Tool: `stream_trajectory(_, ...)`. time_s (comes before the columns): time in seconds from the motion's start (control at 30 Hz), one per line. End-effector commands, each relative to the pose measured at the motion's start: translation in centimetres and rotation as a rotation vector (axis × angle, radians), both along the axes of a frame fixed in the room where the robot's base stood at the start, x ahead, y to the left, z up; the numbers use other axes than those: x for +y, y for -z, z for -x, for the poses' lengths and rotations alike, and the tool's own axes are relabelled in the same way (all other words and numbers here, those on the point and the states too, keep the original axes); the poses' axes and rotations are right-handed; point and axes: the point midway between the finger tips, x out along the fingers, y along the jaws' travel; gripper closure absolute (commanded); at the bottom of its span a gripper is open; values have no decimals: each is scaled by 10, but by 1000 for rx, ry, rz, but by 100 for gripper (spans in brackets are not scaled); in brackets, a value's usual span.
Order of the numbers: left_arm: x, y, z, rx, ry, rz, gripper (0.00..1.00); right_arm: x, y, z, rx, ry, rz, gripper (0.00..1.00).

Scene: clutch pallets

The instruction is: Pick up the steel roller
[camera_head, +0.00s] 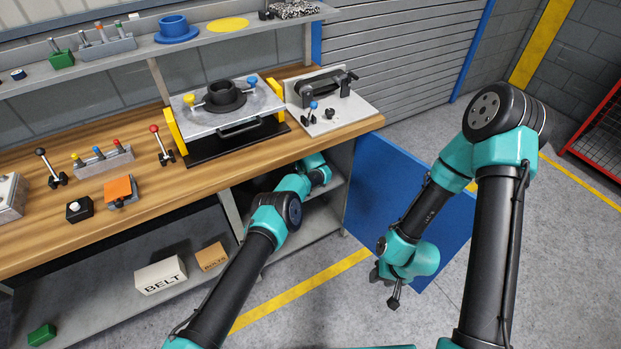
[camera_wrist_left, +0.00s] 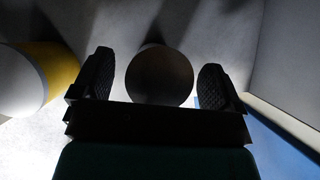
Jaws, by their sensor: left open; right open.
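A dark round end (camera_wrist_left: 160,78), which looks like the steel roller seen end-on in shadow, shows in the left wrist view. My left gripper (camera_wrist_left: 157,62) is open, with one finger on each side of it and small gaps between. I cannot tell how far the roller reaches or whether it stands or lies. In the head view my left arm reaches into the cabinet under the bench, where the bench top hides the gripper and the roller. My right gripper (camera_head: 387,286) is open and empty, low over the floor in front of the blue door.
A pale cylinder with a yellow band (camera_wrist_left: 40,78) is left of my left gripper. The blue cabinet door (camera_head: 385,200) stands open. The wooden bench (camera_head: 215,180) holds a steel fixture plate and levers. A BELT box (camera_head: 160,277) is on the lower shelf.

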Motion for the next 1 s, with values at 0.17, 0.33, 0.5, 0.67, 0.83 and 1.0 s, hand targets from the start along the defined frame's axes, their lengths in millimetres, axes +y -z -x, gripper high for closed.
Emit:
stream_trajectory(0.17,-1,0,0,0,1,0,8,0,0,0,0,0,0,57)
stream_trajectory(0.33,-1,0,0,0,1,0,10,0,0,0,0,0,0,57)
stream_trajectory(0.5,-1,0,0,0,1,0,26,0,0,0,0,0,0,57)
stream_trajectory(0.67,-1,-1,0,0,1,0,42,0,0,0,0,0,0,57)
stream_trajectory(0.83,-1,0,0,0,1,0,58,0,0,0,0,0,0,57)
stream_trajectory(1.0,-1,0,0,0,1,0,74,0,0,0,0,0,0,57)
